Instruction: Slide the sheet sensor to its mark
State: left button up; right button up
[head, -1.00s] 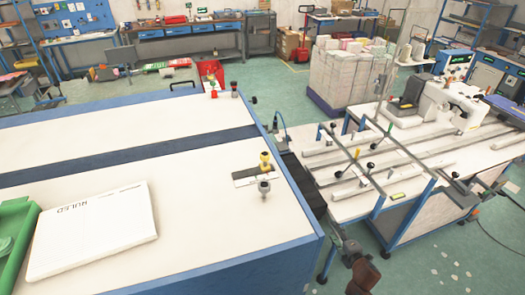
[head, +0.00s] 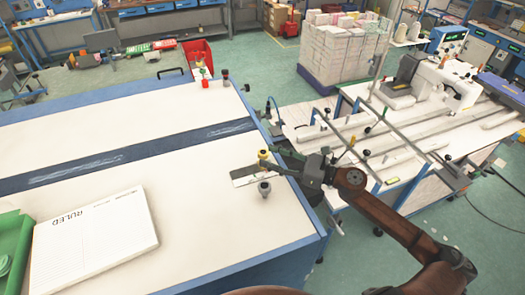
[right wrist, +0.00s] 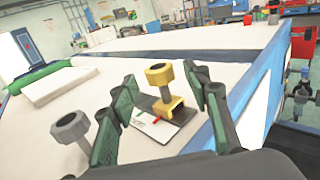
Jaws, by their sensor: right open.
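The sheet sensor, yellow with a dark knob (head: 263,156), stands on a pale scale plate (head: 243,177) near the right edge of the white table. In the right wrist view the yellow sensor (right wrist: 166,103) sits upright on the plate, beside a short red mark (right wrist: 146,117). My right gripper (head: 278,160) is at the sensor from the right. In the right wrist view its green-padded fingers (right wrist: 163,92) are spread, with the sensor between them. I cannot tell whether they touch it. My left gripper is not in view.
A grey knobbed post (head: 264,189) stands just in front of the plate, also seen left of the fingers in the right wrist view (right wrist: 70,127). A ruled paper stack (head: 95,235) and green tray (head: 12,250) lie at left.

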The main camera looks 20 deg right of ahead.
aim_at(268, 156)
jog(key=shift+p+x, duration=0.3)
jog(key=shift+x, duration=0.85)
jog(key=shift+w+a, duration=0.2)
jog(key=shift+w, duration=0.05)
jog(key=shift+w+a, duration=0.15)
jog(key=c, duration=0.6)
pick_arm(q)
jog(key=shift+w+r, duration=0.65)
pick_arm(e)
grip_shut()
